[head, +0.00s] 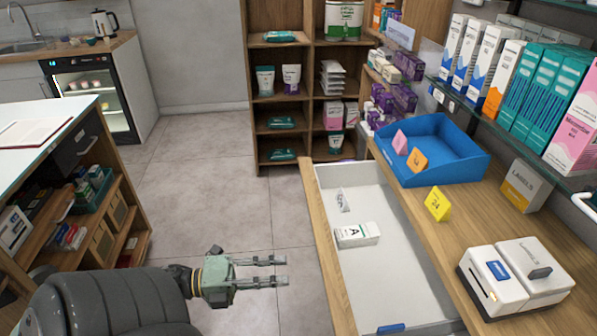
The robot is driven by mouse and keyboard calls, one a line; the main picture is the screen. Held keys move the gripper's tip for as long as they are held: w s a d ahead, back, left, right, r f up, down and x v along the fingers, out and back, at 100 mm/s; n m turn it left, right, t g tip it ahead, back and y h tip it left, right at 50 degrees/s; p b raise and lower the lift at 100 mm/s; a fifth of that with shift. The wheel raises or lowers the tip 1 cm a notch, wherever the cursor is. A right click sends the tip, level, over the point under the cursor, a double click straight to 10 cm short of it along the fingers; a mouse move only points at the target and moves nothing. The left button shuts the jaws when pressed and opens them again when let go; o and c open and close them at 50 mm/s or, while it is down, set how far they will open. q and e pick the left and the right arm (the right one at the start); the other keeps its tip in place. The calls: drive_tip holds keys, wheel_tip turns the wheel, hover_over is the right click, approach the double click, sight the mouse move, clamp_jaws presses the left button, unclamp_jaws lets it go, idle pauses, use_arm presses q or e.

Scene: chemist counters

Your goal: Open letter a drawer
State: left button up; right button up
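A drawer with a pale interior (395,275) and a wooden front (323,255) is pulled out from the wooden counter at the right. Inside lie a white box marked with a letter A (357,235), a small clear packet (342,200) and a blue item (391,328) at the near end. No letter label shows on the drawer's front from here. My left gripper (272,272) is to the left of the drawer front, apart from it, with its two fingers spread and nothing between them. My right gripper is not in view.
On the counter (490,230) stand a blue tray (440,165), a yellow tag (437,204) and a white device (515,275). A shelf unit (250,90) stands at the back. A shelved island (110,200) is at the left. The tiled floor (205,190) between is clear.

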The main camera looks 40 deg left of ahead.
use_arm(q)
drive_tip(key=shift+v, duration=1.2)
